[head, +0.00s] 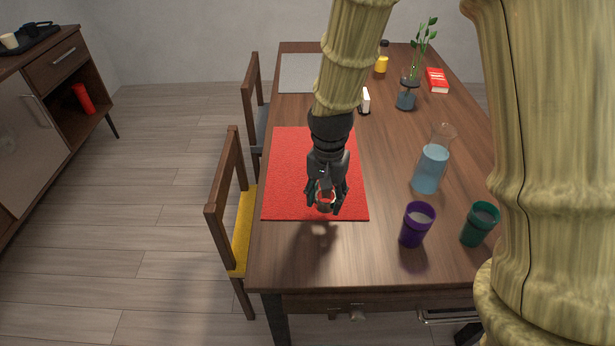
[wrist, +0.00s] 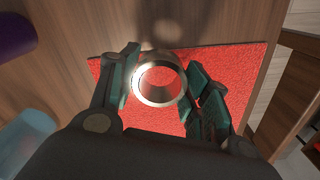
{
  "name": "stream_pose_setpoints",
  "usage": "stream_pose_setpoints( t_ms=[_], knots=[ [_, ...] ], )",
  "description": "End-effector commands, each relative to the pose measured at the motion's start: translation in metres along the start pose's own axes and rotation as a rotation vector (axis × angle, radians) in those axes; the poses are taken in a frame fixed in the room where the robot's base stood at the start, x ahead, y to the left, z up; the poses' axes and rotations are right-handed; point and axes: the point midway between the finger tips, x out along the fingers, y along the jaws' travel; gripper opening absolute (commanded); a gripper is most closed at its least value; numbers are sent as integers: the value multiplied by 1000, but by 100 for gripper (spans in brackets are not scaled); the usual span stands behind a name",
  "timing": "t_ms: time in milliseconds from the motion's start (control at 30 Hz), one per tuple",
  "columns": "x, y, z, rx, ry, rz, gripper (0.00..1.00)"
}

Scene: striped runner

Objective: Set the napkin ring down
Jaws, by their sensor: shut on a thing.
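My gripper (head: 326,200) is over the near edge of the red placemat (head: 290,160) on the wooden table. It is shut on the napkin ring (head: 326,195), a shiny metal band. In the wrist view the ring (wrist: 139,91) sits between the two dark green fingers, its round opening facing the camera. The ring appears raised above the table, with a shadow on the wood in front of the mat. The red placemat (wrist: 235,65) shows behind the ring in the wrist view.
A purple cup (head: 414,228), a green cup (head: 478,226) and a carafe (head: 430,168) stand right of the mat. A vase with a plant (head: 406,98) and a grey placemat (head: 298,75) are farther back. Bare wood lies in front of the mat.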

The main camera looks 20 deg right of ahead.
Motion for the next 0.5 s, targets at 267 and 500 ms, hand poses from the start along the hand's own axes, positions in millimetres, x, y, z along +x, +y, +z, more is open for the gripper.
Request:
stream_pose_setpoints(
  t_ms=[267, 500],
  knots=[
    [5, -44, -38, -1, 0, -1, 24],
    [9, -72, -63, -4, 0, 0, 24]
  ],
)
